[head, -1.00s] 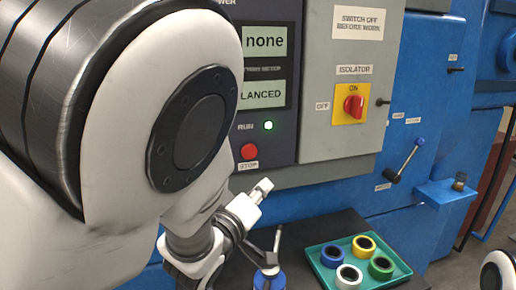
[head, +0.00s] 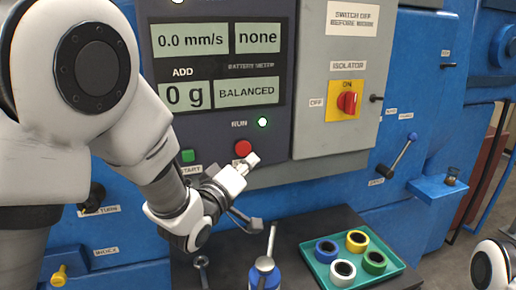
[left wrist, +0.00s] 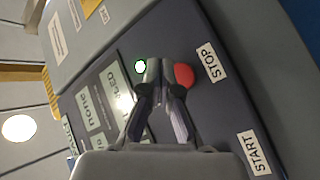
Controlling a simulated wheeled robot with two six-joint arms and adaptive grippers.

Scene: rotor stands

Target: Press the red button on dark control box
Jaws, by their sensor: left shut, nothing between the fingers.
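The dark control box (head: 220,128) has a red button (head: 243,148) low on its face, with a green lamp marked RUN above it and a green START button (head: 187,156) to its left. My left gripper (head: 252,158) is shut and empty, its tips close to the red button's lower right edge in the head view. The left wrist view shows the button (left wrist: 184,76) partly hidden behind the shut fingers (left wrist: 155,68), near the STOP label. I cannot tell whether the tips touch the button. My right gripper is out of view.
A grey box with a red isolator switch (head: 348,103) adjoins on the right. Below, a dark table holds a green tray (head: 321,271) of several coloured rings, and a blue-based item (head: 264,278). A blue-knobbed lever (head: 402,155) sticks out at right.

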